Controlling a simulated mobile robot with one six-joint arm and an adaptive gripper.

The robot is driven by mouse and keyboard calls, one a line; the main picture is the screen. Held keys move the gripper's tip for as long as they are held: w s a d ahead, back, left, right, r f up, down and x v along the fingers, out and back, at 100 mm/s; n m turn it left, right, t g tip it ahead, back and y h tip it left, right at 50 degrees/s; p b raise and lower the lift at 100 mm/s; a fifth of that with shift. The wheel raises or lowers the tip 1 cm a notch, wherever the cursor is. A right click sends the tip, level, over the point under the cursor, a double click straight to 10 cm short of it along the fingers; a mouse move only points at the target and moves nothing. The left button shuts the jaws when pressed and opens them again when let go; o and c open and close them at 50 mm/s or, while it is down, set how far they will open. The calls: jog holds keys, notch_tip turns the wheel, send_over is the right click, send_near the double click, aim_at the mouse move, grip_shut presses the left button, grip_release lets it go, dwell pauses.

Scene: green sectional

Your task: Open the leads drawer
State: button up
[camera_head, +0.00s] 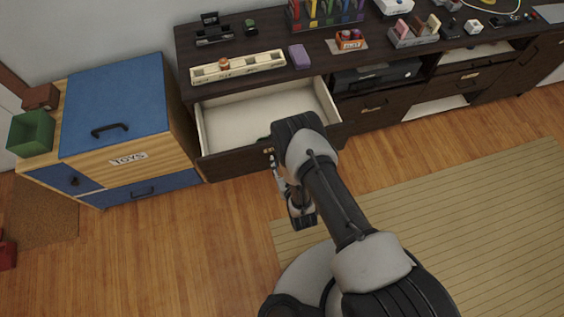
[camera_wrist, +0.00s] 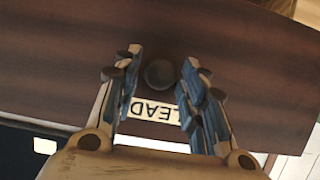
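My gripper (camera_wrist: 162,63) is open, with one finger on each side of the knob and a visible gap on both sides.
A blue-topped toy chest (camera_head: 115,100) stands left of the drawer. The cabinet top (camera_head: 270,45) holds a long cream tray (camera_head: 238,68), a purple block (camera_head: 299,56) and several small items. The wooden floor (camera_head: 180,245) in front is clear, with a striped mat (camera_head: 450,230) at right.

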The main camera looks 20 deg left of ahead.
jog(key=shift+o, duration=0.6)
jog(key=shift+s, duration=0.1)
jog(key=v, duration=0.7)
jog(key=shift+s, duration=0.15)
jog(key=shift+d+r, duration=0.1)
